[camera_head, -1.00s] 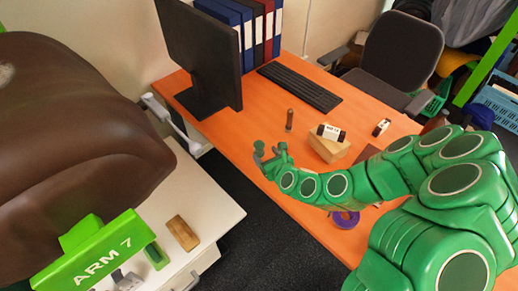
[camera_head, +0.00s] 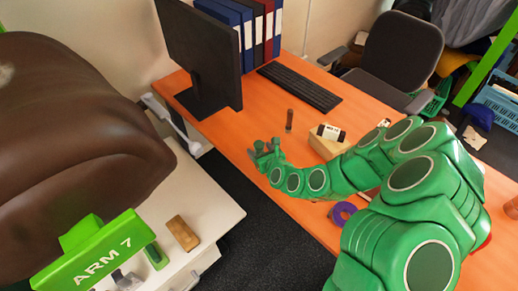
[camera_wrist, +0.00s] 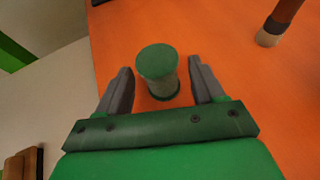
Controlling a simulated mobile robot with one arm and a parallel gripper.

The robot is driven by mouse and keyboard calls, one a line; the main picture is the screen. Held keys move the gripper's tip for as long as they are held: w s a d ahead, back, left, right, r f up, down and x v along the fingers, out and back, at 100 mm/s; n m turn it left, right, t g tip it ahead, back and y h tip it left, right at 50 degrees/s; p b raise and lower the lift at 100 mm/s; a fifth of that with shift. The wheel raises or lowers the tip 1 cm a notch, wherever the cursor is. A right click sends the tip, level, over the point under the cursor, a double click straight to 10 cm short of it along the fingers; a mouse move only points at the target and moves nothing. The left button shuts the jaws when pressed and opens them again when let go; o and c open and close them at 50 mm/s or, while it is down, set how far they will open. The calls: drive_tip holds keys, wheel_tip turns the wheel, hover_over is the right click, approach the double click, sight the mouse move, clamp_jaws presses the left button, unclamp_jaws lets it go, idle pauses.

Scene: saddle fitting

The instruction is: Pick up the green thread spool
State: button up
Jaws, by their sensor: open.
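The green thread spool (camera_wrist: 158,72) stands on the orange table in the wrist view, its round green top toward the camera. My gripper (camera_wrist: 160,82) is open, with one grey finger on each side of the spool. Gaps show between the spool and both fingers, and the spool lies toward the fingertip end. In the head view my gripper (camera_head: 265,150) is over the left edge area of the orange table (camera_head: 225,125). There the spool cannot be told clearly from my green gripper.
A brown upright tool (camera_head: 289,120) stands near my gripper. A labelled dark roll (camera_head: 331,132) rests on a wooden block (camera_head: 322,147). A purple ring (camera_head: 343,213) lies by my arm. A monitor (camera_head: 205,55) and keyboard (camera_head: 300,87) are behind. A brown saddle (camera_head: 75,140) is at left.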

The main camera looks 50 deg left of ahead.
sight(257, 145)
drive_tip(key=shift+x, duration=1.7)
drive_tip(key=shift+a+r, duration=0.1)
drive_tip(key=c, duration=1.1)
drive_tip(key=shift+o, duration=0.2)
drive_tip(key=shift+r, duration=0.2)
drive_tip(key=shift+r, duration=4.8)
